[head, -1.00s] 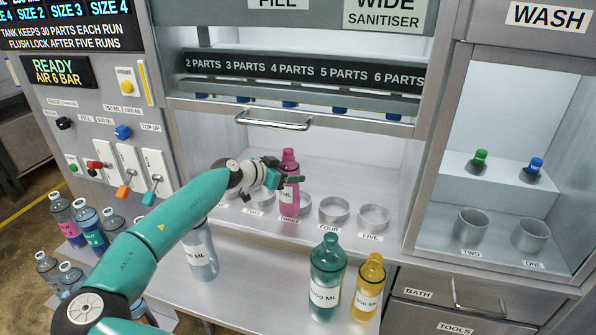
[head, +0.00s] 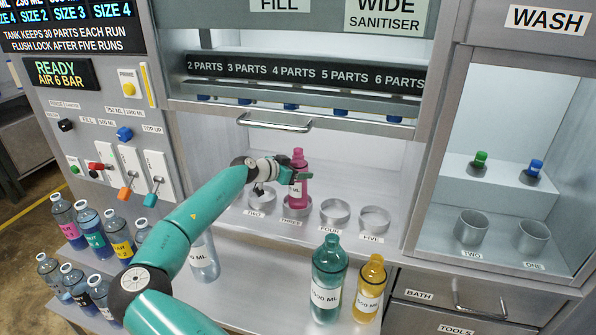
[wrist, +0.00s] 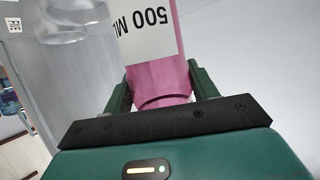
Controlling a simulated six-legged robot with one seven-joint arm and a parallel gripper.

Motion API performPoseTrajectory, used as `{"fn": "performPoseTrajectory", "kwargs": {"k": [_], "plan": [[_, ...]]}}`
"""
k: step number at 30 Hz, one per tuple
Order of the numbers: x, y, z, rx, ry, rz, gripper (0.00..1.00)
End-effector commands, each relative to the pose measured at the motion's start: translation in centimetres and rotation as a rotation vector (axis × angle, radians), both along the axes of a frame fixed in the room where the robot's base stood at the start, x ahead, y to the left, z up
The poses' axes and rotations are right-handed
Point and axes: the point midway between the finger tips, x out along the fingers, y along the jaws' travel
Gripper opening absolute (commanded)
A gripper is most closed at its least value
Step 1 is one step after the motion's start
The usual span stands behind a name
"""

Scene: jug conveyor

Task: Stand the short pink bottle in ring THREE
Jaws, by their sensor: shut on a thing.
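The short pink bottle (head: 297,188) is upright in the head view, with its lower part at ring THREE (head: 296,208). I cannot tell whether its base is inside the ring or above and behind it. My gripper (head: 290,175) is shut on the bottle from the left. The wrist view shows the pink bottle (wrist: 162,85) between the two green fingers, with part of its 500 ML label visible. The THREE label sits in front of the ring.
Empty rings FOUR (head: 335,212) and FIVE (head: 374,219) are to the right. A teal bottle (head: 328,278) and a yellow bottle (head: 370,288) stand on the front counter. A clear bottle (head: 203,258) stands near my arm.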

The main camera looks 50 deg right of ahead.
Motion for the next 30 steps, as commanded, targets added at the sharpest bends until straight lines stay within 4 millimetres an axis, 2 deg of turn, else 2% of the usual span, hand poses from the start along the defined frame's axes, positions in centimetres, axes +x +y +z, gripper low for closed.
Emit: {"fn": "performPoseTrajectory", "kwargs": {"k": [2, 3, 6, 16, 19, 23, 30], "plan": [[0.0, 0.0, -0.2, 0.000, 0.000, 0.000, 0.36], [0.0, 0.0, -0.2, 0.000, 0.000, 0.000, 0.62], [0.0, 0.0, -0.2, 0.000, 0.000, 0.000, 0.80], [0.0, 0.0, 0.1, 0.000, 0.000, 0.000, 0.80], [0.1, 0.9, 0.4, 0.000, 0.000, 0.001, 0.80], [0.4, 3.0, 1.3, 0.000, -0.002, 0.003, 0.80], [0.9, 7.8, 3.3, 0.000, 0.000, 0.003, 0.80]]}}
